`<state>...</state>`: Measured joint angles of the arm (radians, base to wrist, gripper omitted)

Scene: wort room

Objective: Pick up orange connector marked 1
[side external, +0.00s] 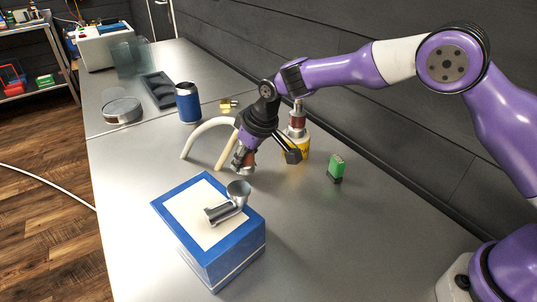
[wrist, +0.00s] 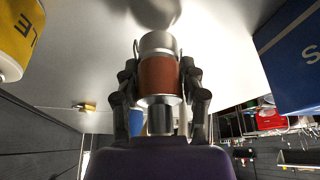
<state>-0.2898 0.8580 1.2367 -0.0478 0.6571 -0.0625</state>
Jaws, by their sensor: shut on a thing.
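My gripper (side external: 244,158) is shut on a connector with an orange-brown middle band and silver ends. In the wrist view the connector (wrist: 159,75) sits between the two dark fingers (wrist: 160,97), its wide silver end pointing away from the palm. No number shows on its visible side. In the side view it is mostly covered by the gripper, low over the table behind the blue box. I cannot tell whether it touches the table. A similar silver and reddish-brown piece (side external: 297,122) stands on a yellow cylinder (side external: 303,145) behind the gripper.
A blue box (side external: 232,262) with a pale top bears a metal funnel-like part (side external: 236,196). A curved pale tube (side external: 196,133) is close left of my gripper. A green block (side external: 336,168), a blue can (side external: 188,103) and a brass fitting (side external: 228,104) stand around. The right front table is clear.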

